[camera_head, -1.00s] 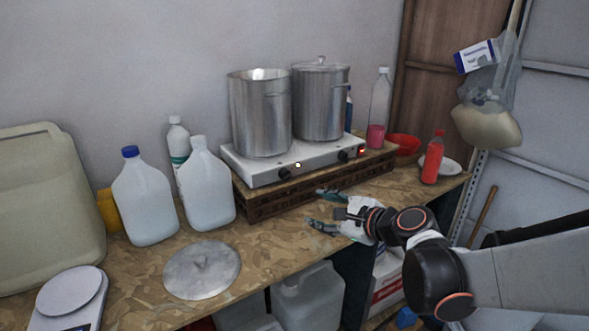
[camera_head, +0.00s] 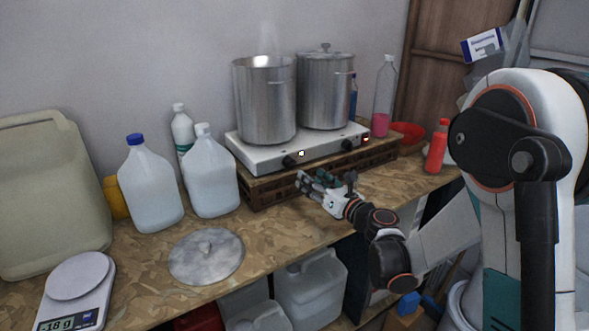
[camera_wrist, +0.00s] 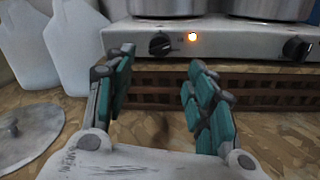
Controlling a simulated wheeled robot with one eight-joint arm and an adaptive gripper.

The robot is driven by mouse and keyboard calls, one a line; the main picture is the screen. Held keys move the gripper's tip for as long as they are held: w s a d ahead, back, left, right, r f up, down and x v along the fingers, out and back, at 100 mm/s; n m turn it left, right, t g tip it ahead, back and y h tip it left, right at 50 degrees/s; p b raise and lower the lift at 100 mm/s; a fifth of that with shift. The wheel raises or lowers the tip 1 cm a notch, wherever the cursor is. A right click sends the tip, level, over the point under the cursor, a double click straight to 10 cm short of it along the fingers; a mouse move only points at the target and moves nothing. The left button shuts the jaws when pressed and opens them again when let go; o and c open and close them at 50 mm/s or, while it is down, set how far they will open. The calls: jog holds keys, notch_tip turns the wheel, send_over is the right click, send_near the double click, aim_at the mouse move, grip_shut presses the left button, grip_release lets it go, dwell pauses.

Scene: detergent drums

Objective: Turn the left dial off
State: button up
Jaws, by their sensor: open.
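The hot plate (camera_head: 262,155) is a white two-burner unit on a dark slatted stand. Its left dial (camera_head: 289,161) is a black knob at the left front, with a lit indicator to its right. In the wrist view the left dial (camera_wrist: 160,44) sits upper centre, beside a glowing orange light (camera_wrist: 192,37). The right dial (camera_head: 346,145) is a black knob, also at the right edge of the wrist view (camera_wrist: 296,48). My gripper (camera_head: 308,179) is open and empty, in front of the stand, below and short of the left dial. In the wrist view its fingers (camera_wrist: 160,80) straddle the line to the dial without touching it.
Two steel pots (camera_head: 266,104) stand on the burners, the left one steaming. White jugs (camera_head: 150,190) stand left of the stand. A round metal lid (camera_head: 190,262) lies on the counter. A red bottle (camera_head: 436,148) stands at right. Counter in front of the stand is clear.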

aim_at(293, 166)
jog(key=b+x, duration=0.1)
jog(key=x, duration=0.8)
jog(key=shift+w+a+b, duration=0.15)
jog(key=shift+a+b, duration=0.05)
jog(key=shift+b, duration=0.1)
jog(key=c, duration=1.1)
